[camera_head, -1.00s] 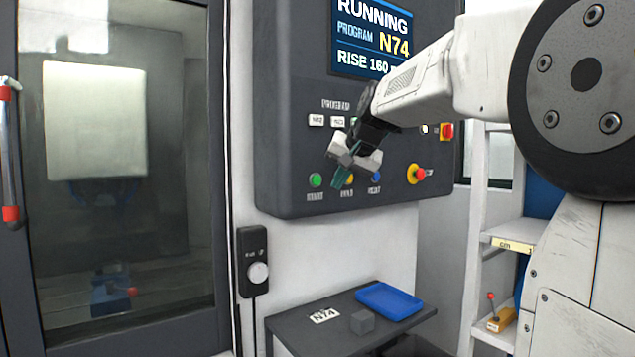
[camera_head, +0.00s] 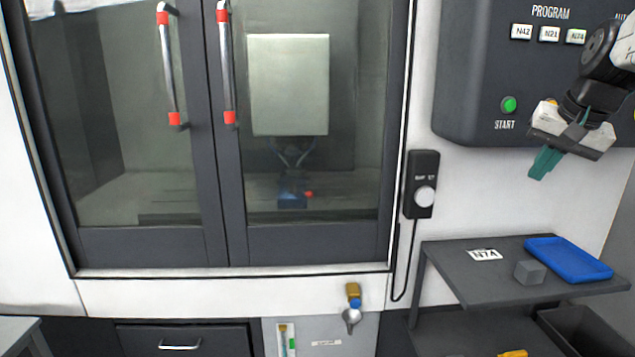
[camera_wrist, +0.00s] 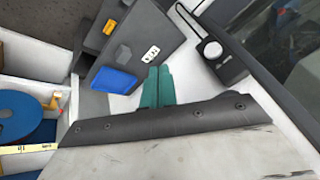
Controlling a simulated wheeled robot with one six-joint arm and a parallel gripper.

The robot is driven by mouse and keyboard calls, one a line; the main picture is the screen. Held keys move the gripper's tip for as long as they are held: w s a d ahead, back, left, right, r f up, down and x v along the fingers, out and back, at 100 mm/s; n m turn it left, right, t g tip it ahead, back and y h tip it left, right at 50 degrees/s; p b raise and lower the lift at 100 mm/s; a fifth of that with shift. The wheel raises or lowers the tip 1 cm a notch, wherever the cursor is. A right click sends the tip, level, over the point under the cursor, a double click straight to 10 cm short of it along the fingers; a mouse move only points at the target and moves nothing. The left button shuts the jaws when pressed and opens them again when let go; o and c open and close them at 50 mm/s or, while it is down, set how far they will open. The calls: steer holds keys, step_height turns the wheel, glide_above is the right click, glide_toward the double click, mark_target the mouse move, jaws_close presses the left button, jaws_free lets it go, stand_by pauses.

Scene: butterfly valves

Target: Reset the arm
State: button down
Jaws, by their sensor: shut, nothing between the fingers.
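My gripper (camera_head: 545,162) is at the right of the head view, in front of the lower part of the control panel (camera_head: 470,75). Its green fingers point down and left and are shut with nothing between them. In the wrist view the two green fingers (camera_wrist: 157,86) lie side by side, above the small shelf. My arm runs out of the head view at the right edge, so most of it is hidden.
A black box with a knob (camera_head: 421,185) hangs on the wall. The machine's double doors (camera_head: 215,245) are closed at the left.

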steer(key=s+a+f+n+g, duration=0.1)
steer(key=s+a+f+n, duration=0.1)
steer(key=s+a+f, duration=0.3)
steer(key=s+a+f+n+g, duration=0.1)
steer(key=s+a+f, duration=0.4)
steer(key=s, duration=0.7)
steer(key=s+a+f+n+g, duration=0.2)
steer(key=s+a+f, duration=0.3)
steer(key=s, duration=0.3)
steer(key=shift+s+f+n, duration=0.25)
steer(key=shift+f+n, duration=0.05)
steer(key=shift+n, duration=0.4)
stand_by(4.8)
